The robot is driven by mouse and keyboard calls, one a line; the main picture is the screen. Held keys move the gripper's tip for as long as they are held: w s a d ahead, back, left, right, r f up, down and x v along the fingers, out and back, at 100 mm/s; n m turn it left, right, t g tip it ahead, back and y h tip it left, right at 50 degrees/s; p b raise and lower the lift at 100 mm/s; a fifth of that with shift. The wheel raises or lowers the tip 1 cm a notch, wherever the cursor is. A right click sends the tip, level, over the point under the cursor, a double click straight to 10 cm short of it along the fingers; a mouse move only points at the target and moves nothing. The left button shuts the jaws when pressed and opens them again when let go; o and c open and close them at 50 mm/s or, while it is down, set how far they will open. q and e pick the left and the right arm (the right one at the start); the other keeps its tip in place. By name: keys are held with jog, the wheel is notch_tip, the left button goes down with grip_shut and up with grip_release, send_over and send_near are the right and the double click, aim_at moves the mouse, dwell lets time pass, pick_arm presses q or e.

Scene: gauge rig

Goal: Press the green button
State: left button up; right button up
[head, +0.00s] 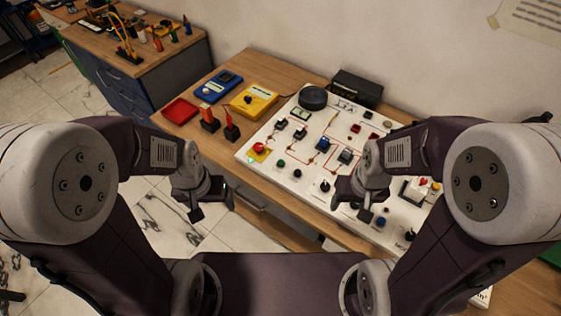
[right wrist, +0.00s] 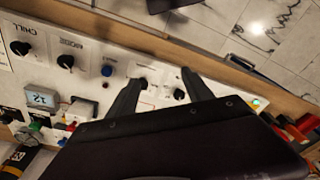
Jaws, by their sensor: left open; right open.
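The green button (head: 281,162) is a small dark green round cap near the front left of the white panel (head: 270,137), right of a red mushroom button. My left gripper (head: 212,207) is open and empty, off the panel's front left side and apart from the button. My right gripper (head: 362,208) is open, over the panel's front part and well to the right of the green button. In the right wrist view its two fingers (right wrist: 162,82) spread over the panel with nothing held. A small green glow (right wrist: 256,101) shows there; I cannot tell whether it is the button.
The red mushroom button (head: 258,148) is on a yellow base. A black knob (head: 325,186) and a blue button (head: 380,222) are along the front. A yellow meter (head: 254,99), blue meter (head: 219,85) and red tray (head: 180,111) lie left on the wooden bench.

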grip_shut()
dwell(1.5)
